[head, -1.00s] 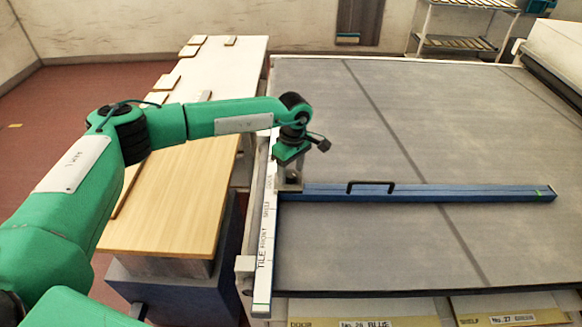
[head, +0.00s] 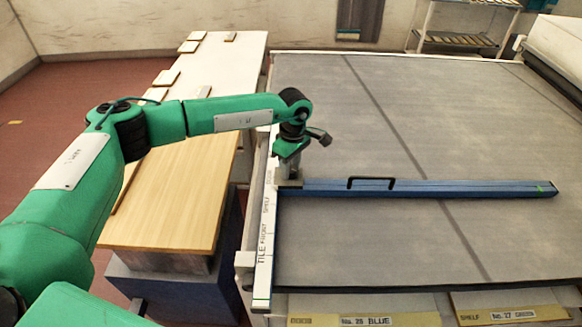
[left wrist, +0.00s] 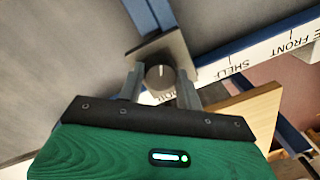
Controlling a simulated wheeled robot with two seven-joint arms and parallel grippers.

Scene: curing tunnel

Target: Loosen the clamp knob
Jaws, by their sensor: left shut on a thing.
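The clamp knob (left wrist: 159,77) is a dark round knob with a light pointer line, on a grey plate (left wrist: 172,48) at the rail end of a blue bar (head: 450,189). In the left wrist view the two fingers of my left gripper (left wrist: 160,85) stand on either side of the knob and are shut on it. In the head view my left gripper (head: 290,175) points down at the bar's left end and hides the knob. My right gripper is not in view.
A white rail (head: 266,235) marked TILE, FRONT, SHELF runs along the left edge of the grey belt (head: 400,120). The bar has a black handle (head: 371,180). A wooden board (head: 170,200) lies on the bench at left. Labelled bins (head: 365,308) are in front.

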